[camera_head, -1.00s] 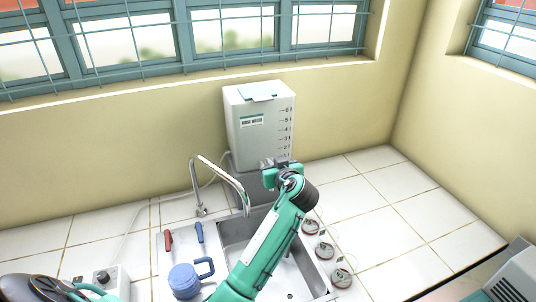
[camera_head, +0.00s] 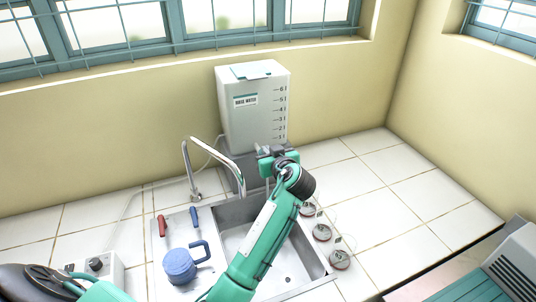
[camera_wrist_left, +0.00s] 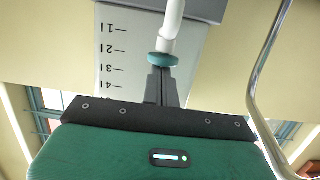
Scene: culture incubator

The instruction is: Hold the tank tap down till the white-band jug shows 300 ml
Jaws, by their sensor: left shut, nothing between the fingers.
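The white rinse water tank (camera_head: 253,108) stands on a grey base behind the sink, with a printed scale on its front. My left gripper (camera_head: 272,153) is at the lower front of the tank. In the left wrist view the tank scale appears upside down. There the tap shows as a white spout with a teal disc (camera_wrist_left: 162,60). My left fingers (camera_wrist_left: 162,85) are shut with their tips at the disc; contact looks likely, but nothing is held between them. No jug with a white band can be made out; my arm covers part of the sink. My right gripper is not in view.
A blue jug (camera_head: 181,267) stands on the drainboard, with red (camera_head: 162,226) and blue (camera_head: 194,217) handled items behind it. A chrome faucet (camera_head: 215,157) arches beside my left gripper. Several round dishes (camera_head: 322,232) line the sink's right side. Tiles farther right are clear.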

